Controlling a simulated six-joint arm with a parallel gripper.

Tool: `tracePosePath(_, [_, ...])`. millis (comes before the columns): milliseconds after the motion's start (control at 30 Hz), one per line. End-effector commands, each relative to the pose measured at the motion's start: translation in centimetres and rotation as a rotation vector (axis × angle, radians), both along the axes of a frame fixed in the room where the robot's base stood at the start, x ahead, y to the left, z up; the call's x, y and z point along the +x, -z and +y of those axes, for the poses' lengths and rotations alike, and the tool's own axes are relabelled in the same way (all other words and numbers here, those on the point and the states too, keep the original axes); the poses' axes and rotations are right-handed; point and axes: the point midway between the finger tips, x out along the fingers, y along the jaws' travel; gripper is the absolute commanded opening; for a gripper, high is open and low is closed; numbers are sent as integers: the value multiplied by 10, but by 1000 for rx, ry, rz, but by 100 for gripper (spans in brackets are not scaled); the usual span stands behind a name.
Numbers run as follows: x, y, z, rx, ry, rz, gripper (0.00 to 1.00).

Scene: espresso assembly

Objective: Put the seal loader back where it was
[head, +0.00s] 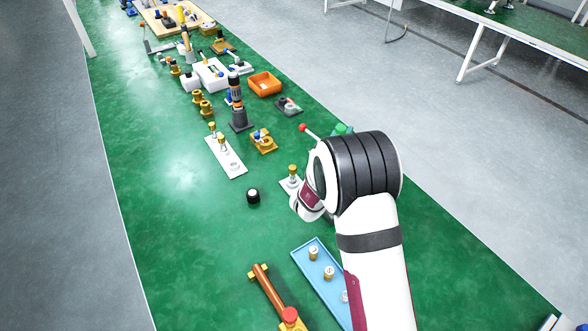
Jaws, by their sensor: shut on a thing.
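My arm reaches in from the lower right, and its wrist hides my gripper's fingers and whatever is between them. I cannot pick out the seal loader with certainty. A small brass-coloured piece (292,171) stands upright on a white plate (286,185) just left of my wrist; the wrist covers part of the plate. A short black cylinder with a pale top (253,196) stands alone on the green table, left of my wrist.
A blue tray (304,255) with small round parts lies in front, partly behind my arm. An orange-brown tool (268,289) lies left of it. A white plate with brass pieces (229,158), a dark upright tool (238,118) and an orange bin (265,84) stand farther back.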

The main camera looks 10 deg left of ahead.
Motion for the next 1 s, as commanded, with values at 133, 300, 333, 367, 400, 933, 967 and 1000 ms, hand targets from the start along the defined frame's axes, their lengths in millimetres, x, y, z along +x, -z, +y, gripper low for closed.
tracePosePath(133, [2,8,13,0,-2,2,0])
tracePosePath(300, [11,40,65,-1,-4,1,0])
tracePosePath(333, [12,46,74,0,-4,2,0])
tracePosePath(367, [14,51,82,-1,-3,1,0])
tracePosePath(400, [16,56,92,-1,-3,1,0])
tracePosePath(933, [20,106,114,0,2,2,0])
tracePosePath(967, [20,106,114,0,2,2,0])
tracePosePath(1000, [20,106,114,0,2,3,26])
